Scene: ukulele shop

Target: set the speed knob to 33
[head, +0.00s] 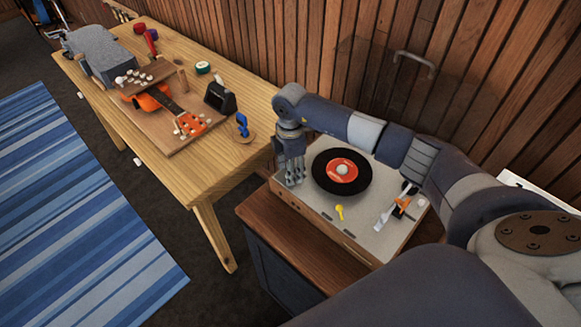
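The record player (372,235) has a grey top and wooden sides. A black record with a red label (342,171) lies on its platter. A small yellow piece (340,212) with a round head and narrow tail is on the top in front of the record; I cannot tell whether it is the speed knob. No speed marking is readable. My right gripper (293,178) points down over the record player's left corner, left of the record. It hides that corner, and its finger gap is too small to judge. My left gripper is out of view.
The player stands on a dark wooden cabinet (256,211). Left of it is a wooden table (75,76) bearing an orange ukulele (192,125) and tools. A slatted wall (300,40) stands behind.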

